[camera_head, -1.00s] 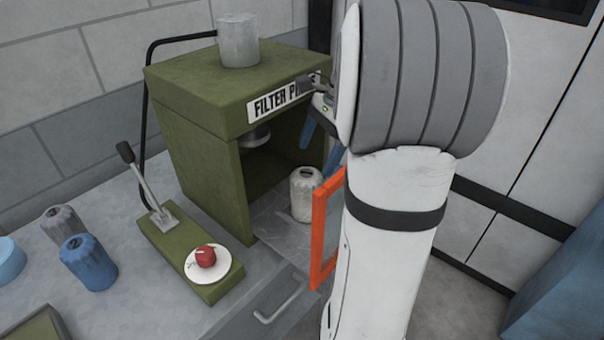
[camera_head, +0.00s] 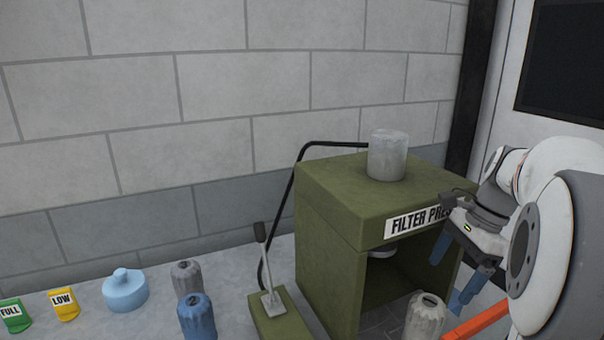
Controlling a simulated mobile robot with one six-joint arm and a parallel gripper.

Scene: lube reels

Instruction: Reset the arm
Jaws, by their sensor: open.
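My gripper (camera_head: 450,272) is at the right, in front of the right side of the green filter press (camera_head: 328,240). Its two blue fingers point down and are spread apart, with nothing between them. My white and grey arm reaches in from the right edge. A whitish ribbed filter (camera_head: 425,316) stands at the press opening, below and left of the fingers. The picture's bottom edge cuts it off. An orange-red bar (camera_head: 478,322) shows at the lower right, partly hidden by my arm.
A lever (camera_head: 266,270) stands left of the press. A blue filter (camera_head: 197,316), a grey filter (camera_head: 186,278), a light blue round container (camera_head: 125,290), a yellow LOW tag (camera_head: 64,304) and a green FULL tag (camera_head: 14,315) are further left. A block wall (camera_head: 220,120) rises behind.

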